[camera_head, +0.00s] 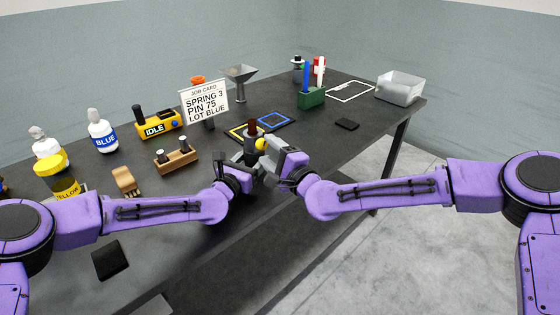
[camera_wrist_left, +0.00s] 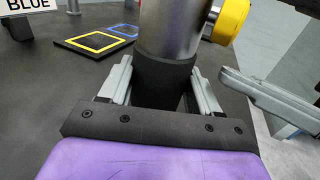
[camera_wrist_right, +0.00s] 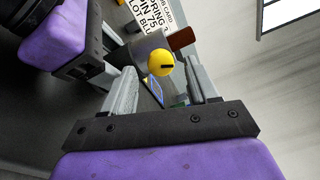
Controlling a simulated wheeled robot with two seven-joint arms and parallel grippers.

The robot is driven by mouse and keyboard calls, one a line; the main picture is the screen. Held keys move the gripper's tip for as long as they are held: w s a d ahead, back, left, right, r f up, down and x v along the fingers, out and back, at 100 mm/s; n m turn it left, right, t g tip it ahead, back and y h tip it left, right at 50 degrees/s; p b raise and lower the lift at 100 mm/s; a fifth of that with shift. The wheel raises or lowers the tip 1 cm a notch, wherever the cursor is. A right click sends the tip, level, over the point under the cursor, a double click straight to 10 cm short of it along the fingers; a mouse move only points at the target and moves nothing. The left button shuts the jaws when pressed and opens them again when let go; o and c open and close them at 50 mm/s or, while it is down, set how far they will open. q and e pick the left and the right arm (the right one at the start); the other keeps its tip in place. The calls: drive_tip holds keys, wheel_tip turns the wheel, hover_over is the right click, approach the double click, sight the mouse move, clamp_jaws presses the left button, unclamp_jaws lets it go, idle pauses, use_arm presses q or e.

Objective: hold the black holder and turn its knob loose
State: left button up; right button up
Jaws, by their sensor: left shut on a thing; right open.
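The black holder (camera_wrist_left: 166,75) stands upright in the left wrist view, with a grey metal upper part. Its yellow knob (camera_wrist_left: 228,20) sticks out of the side and also shows in the head view (camera_head: 260,144). A dark red-brown piece (camera_head: 252,127) tops the holder. My left gripper (camera_wrist_left: 162,88) is shut on the holder's black lower part. My right gripper (camera_wrist_right: 161,80) is open. In the right wrist view the knob (camera_wrist_right: 161,64), with a dark slot, appears ahead between the fingertips; I cannot tell how far ahead. In the head view, the grippers hide the holder's lower part.
Behind the holder lie a yellow-framed square (camera_head: 243,131) and a blue-framed square (camera_head: 274,119). A job card (camera_head: 205,102), a yellow IDLE box (camera_head: 158,127) and a wooden rack (camera_head: 176,160) stand left. A green pen cup (camera_head: 311,98) and a grey bin (camera_head: 400,89) stand at the right.

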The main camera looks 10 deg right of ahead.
drive_tip(key=v, duration=1)
drive_tip(key=shift+s, duration=0.2)
use_arm(q)
drive_tip(key=o, duration=1.6)
drive_tip(key=shift+c, duration=0.2)
use_arm(e)
drive_tip(key=shift+d, duration=0.1)
use_arm(q)
drive_tip(key=shift+s, duration=0.1)
